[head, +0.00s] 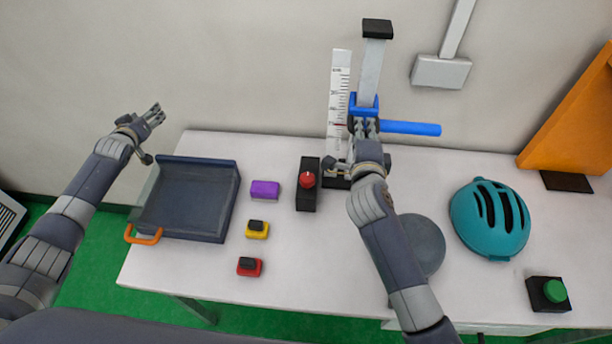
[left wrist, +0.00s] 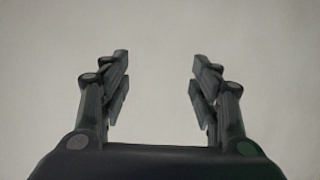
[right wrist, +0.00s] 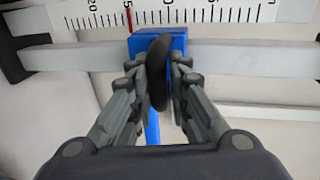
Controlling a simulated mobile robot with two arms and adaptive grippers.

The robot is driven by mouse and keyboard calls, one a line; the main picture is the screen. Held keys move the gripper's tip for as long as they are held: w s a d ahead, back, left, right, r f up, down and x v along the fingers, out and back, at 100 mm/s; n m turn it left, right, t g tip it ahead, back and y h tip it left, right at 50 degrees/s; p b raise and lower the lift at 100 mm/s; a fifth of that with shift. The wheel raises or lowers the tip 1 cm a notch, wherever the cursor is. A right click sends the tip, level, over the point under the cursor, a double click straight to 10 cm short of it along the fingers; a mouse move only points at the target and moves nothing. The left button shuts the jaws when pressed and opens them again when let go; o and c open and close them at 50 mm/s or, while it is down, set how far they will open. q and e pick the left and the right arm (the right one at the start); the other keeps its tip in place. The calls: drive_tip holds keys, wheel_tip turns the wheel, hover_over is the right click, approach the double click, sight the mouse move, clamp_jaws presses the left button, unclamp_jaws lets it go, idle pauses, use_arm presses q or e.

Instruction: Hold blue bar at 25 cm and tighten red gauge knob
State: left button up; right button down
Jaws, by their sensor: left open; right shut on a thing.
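The drop tower's upright post (head: 370,75) stands at the back of the table beside a white scale (head: 339,75). A blue carriage sits on the post, with a blue bar (head: 412,128) reaching right. My right gripper (right wrist: 160,82) is shut on a dark round knob (right wrist: 157,65) in front of that block. No red knob shows there. My left gripper (head: 156,115) is open and empty, above the tray's back left.
A dark tray (head: 228,218) with an orange handle stands at left. Purple (head: 265,189), yellow (head: 257,234) and red (head: 245,271) blocks lie beside it.

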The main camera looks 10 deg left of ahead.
use_arm(q)
drive_tip(key=w+d+f+m+g+h, duration=0.1)
drive_tip(key=d+f+m+g+h, duration=0.2)
drive_tip(key=d, duration=1.4)
drive_tip(key=m+g+h, duration=0.3)
drive_tip(key=m+g, duration=0.4)
drive_tip(key=m, duration=0.5)
approach(307, 178)
drive_tip(key=x, duration=0.9)
drive_tip(key=shift+w, duration=0.1)
drive_tip(key=c, duration=1)
